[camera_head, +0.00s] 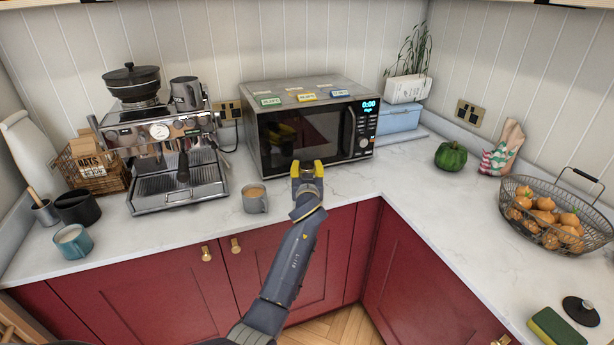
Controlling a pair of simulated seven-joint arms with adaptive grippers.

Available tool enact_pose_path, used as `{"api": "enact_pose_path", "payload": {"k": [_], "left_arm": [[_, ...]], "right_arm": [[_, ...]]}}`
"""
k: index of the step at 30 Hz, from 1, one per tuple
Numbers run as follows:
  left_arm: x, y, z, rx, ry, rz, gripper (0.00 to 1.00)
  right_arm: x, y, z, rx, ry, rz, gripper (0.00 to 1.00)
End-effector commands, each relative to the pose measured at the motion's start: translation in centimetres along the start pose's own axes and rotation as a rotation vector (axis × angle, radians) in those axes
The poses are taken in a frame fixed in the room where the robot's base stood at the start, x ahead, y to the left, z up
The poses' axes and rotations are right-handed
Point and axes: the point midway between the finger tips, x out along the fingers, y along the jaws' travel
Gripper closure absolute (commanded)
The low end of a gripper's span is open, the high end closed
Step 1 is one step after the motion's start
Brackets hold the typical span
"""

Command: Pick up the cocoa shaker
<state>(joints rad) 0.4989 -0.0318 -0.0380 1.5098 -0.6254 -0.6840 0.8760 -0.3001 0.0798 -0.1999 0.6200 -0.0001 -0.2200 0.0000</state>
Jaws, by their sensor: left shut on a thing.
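My left gripper (307,169) has yellow fingertips and is in front of the microwave, over the counter near its front edge. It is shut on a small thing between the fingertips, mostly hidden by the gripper. I take it to be the cocoa shaker, since no other shaker shows, but its shape cannot be made out. I cannot tell whether it touches the counter. My right gripper is not in view.
The microwave (310,135) stands close behind the gripper. A green pepper (451,156) and a wire basket (513,225) of orange fruit are on the right. The right counter's middle is clear.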

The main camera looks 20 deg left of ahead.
Motion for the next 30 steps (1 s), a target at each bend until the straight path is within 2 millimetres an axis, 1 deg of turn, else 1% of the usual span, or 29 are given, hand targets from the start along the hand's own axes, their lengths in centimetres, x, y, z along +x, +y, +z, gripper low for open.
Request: {"api": "enact_pose_path", "payload": {"k": [1,9,15,18,22,24,30], "left_arm": [[0.1,0.0,-1.3,-0.004,0.005,-0.001,0.9],[0.0,0.1,-7.7,-0.004,0.006,0.0,0.9],[0.0,0.1,-11.8,-0.004,0.005,0.001,0.9],[0.0,0.1,-13.4,-0.003,0.004,0.0,0.9],[0.0,0.1,-15.0,-0.002,0.003,0.001,0.9],[0.0,0.1,-15.6,-0.002,0.003,0.001,0.9],[0.0,0.1,-16.5,0.0,0.002,0.0,0.9]], "right_arm": [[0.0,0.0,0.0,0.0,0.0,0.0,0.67],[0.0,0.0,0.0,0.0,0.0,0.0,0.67],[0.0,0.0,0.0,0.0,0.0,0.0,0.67],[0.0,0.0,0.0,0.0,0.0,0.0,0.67],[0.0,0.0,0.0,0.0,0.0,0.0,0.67],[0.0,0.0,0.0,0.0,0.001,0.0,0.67],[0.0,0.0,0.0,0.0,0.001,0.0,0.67]]}}
